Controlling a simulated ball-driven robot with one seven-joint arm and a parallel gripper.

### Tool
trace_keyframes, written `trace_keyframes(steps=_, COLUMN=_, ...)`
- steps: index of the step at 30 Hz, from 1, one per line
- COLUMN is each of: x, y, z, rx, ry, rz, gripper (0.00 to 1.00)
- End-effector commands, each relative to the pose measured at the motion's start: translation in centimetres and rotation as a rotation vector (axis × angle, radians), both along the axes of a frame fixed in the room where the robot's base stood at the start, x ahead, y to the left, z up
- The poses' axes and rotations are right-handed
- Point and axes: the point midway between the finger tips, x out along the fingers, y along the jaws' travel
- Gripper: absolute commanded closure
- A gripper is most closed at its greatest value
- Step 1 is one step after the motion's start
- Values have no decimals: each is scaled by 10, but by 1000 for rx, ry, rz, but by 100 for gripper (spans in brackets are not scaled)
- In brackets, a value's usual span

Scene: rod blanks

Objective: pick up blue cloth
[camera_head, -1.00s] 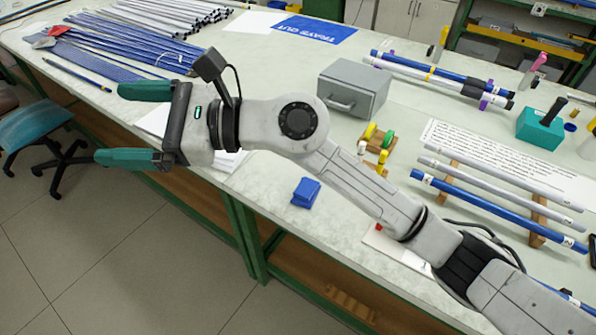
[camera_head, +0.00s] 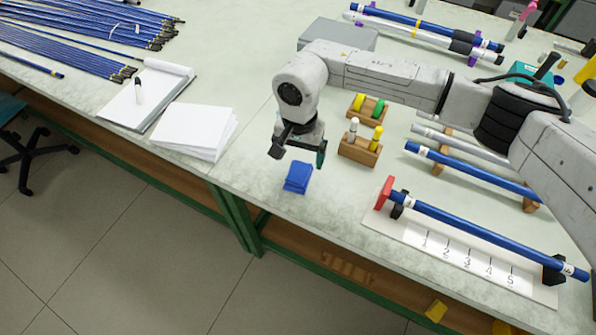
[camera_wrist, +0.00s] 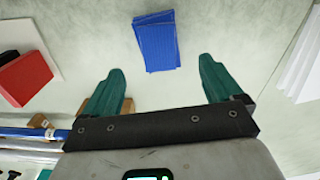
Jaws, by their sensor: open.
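The blue cloth (camera_head: 300,177) is a small folded stack lying on the pale bench top near its front edge. It also shows in the wrist view (camera_wrist: 157,41), beyond my fingertips and roughly midway between them. My gripper (camera_head: 303,158) hangs above and just behind the cloth in the head view, pointing down. In the wrist view its two green fingers (camera_wrist: 158,72) are spread wide with nothing between them. The cloth is apart from both fingers.
Wooden holders with yellow, green and white pieces (camera_head: 360,148) stand right of my gripper. A white measuring board (camera_head: 450,262) with a blue rod and red end block lies at the front right. White paper (camera_head: 195,130) and a clipboard (camera_head: 150,95) lie left. Bench around the cloth is clear.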

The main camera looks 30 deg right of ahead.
Motion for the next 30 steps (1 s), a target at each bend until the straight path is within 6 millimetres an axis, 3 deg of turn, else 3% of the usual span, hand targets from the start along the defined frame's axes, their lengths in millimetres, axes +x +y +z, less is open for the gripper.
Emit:
trace_keyframes(steps=8, x=-3, y=3, z=-19, rx=4, ry=3, rz=-2, gripper=7)
trace_keyframes(steps=18, x=-5, y=5, z=-59, rx=4, ry=0, rz=-1, gripper=7)
trace_keyframes(steps=26, x=-5, y=4, z=-61, rx=3, ry=-1, rz=0, gripper=7)
trace_keyframes(steps=30, x=-5, y=4, z=-61, rx=3, ry=-1, rz=0, gripper=21)
